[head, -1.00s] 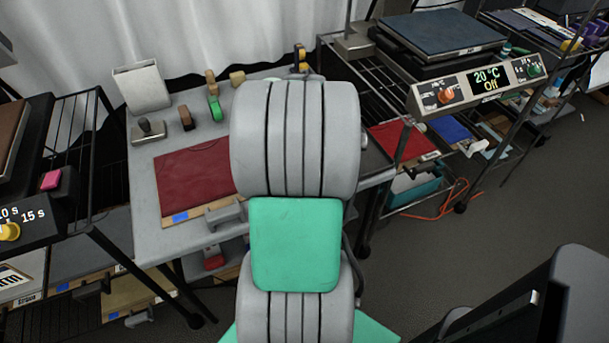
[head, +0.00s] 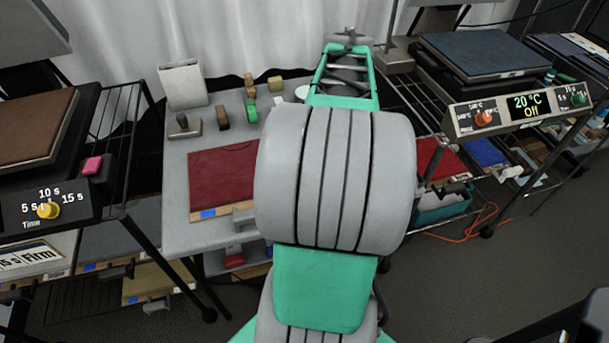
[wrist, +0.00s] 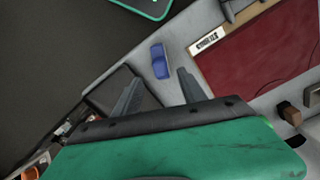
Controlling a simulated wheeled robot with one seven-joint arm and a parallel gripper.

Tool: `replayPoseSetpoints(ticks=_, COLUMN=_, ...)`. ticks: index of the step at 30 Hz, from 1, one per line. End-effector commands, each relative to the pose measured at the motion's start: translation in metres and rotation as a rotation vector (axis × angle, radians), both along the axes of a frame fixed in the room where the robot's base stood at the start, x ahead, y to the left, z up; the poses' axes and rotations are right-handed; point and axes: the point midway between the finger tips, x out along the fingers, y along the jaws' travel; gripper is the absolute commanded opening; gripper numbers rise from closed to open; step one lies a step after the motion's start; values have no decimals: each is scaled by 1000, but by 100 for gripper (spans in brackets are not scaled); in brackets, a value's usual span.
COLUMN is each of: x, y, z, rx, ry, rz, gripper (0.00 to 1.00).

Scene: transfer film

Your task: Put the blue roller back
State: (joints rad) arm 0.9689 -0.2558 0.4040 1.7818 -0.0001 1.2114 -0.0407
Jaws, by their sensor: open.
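The blue roller (wrist: 160,60) shows in the wrist view, lying on the grey tabletop beside the framed red sheet, near the table's edge. My gripper (wrist: 160,76) is open, with its two dark fingers apart and nothing between them. The roller appears just beyond the fingertips, in line with the gap; whether they touch it I cannot tell. In the head view my arm hides the blue roller. A green roller (head: 251,112), a brown one (head: 222,118) and tan ones (head: 275,83) stand at the back of the table.
A heat press (head: 40,125) stands left; another machine with a 20 °C display (head: 528,105) stands right. A curtain hangs behind.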

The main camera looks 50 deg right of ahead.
Motion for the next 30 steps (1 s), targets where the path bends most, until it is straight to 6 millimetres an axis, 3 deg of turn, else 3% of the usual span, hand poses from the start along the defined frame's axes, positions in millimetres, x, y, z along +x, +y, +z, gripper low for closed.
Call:
replayPoseSetpoints(ticks=2, x=7, y=9, z=0, rx=-4, ry=-3, rz=28, gripper=49)
replayPoseSetpoints(ticks=5, x=33, y=49, z=-2, rx=-20, ry=-18, rz=151, gripper=49)
replayPoseSetpoints(ticks=7, x=56, y=98, z=-6, rx=-38, ry=-38, rz=294, gripper=49)
replayPoseSetpoints(ticks=10, x=74, y=180, z=-16, rx=-61, ry=-79, rz=527, gripper=49)
replayPoseSetpoints(ticks=12, x=73, y=231, z=-25, rx=-70, ry=-110, rz=677, gripper=49)
replayPoseSetpoints(ticks=16, x=60, y=294, z=-40, rx=-77, ry=-155, rz=877, gripper=49)
replayPoseSetpoints(ticks=20, x=51, y=316, z=-47, rx=-76, ry=-172, rz=953, gripper=49)
replayPoseSetpoints(ticks=30, x=51, y=317, z=-48, rx=-76, ry=-171, rz=954, gripper=49)
